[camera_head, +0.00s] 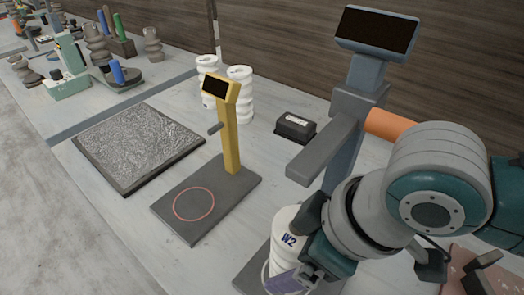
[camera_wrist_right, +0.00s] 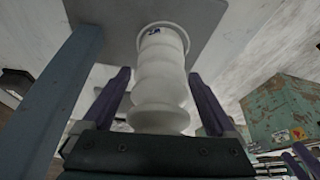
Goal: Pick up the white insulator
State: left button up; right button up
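A white ribbed insulator marked "W2" (camera_head: 285,243) stands on the dark base plate of the blue-grey stand, low in the head view. My right gripper (camera_head: 300,272) is down over it, hiding part of its body. The right wrist view shows the insulator (camera_wrist_right: 160,85) between the two purple fingers of my right gripper (camera_wrist_right: 160,76). A gap shows on each side, so the gripper is open around it, not clamped. My left gripper does not show in the head view. Two purple bars at the lower right of the wrist view are too small to identify surely.
The blue-grey stand (camera_head: 349,150) with a screen rises close beside my right arm. A yellow stand (camera_head: 229,135) is to its left. Two other white insulators (camera_head: 240,100) and a black box (camera_head: 295,127) are behind. A dark crinkled tray (camera_head: 137,143) lies left.

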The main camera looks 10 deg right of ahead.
grip_shut()
dwell(0.5)
